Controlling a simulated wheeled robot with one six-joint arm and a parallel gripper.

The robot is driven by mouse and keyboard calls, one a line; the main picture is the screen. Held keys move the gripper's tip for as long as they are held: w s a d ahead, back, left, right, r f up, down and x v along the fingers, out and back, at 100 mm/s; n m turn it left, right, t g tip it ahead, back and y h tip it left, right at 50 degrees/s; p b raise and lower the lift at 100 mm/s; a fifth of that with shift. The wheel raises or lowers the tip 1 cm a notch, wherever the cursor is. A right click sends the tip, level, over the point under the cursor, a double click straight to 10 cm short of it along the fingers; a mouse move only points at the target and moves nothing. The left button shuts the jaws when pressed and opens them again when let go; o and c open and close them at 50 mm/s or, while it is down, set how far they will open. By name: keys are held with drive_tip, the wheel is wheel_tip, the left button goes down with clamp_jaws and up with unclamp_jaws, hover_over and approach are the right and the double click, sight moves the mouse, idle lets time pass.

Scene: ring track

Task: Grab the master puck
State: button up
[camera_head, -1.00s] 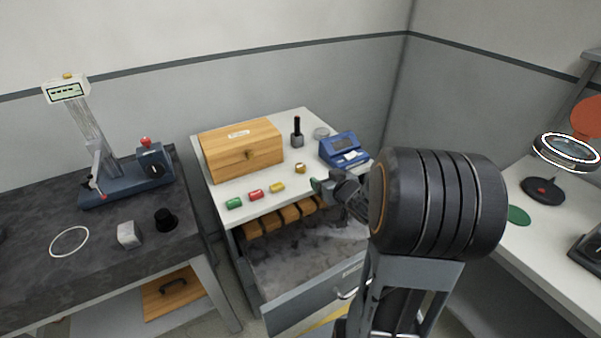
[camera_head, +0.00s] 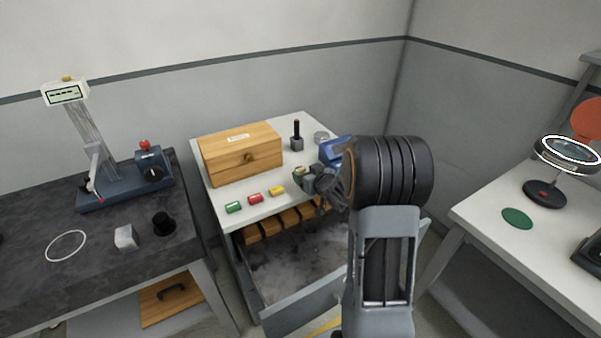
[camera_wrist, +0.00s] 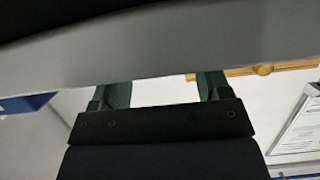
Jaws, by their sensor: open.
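No thing in view is labelled as the master puck, so I cannot tell surely which it is. A small gold-topped round piece stood on the white cabinet top (camera_head: 225,192) in front of the blue device; my gripper now covers that spot. A black stepped round piece (camera_head: 163,222) stands on the dark bench at left. My gripper (camera_head: 299,174) is over the cabinet's right part, beside the blue device (camera_head: 334,149). In the wrist view its green fingers (camera_wrist: 165,88) are apart, with only pale surface visible between them; a grey band hides much of the view.
A wooden box (camera_head: 240,154) stands at the cabinet's back left. Green, red (camera_head: 255,199) and yellow pieces lie along its front edge. A dark post tool (camera_head: 297,137) stands behind my gripper. The drawer (camera_head: 300,310) below is open. A magnifier lamp (camera_head: 545,192) stands on the right table.

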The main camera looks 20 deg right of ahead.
sight(300, 172)
drive_tip(key=shift+x, duration=1.5)
drive_tip(key=shift+c, duration=0.5)
drive_tip(key=c, duration=1)
drive_tip(key=shift+r, duration=0.1)
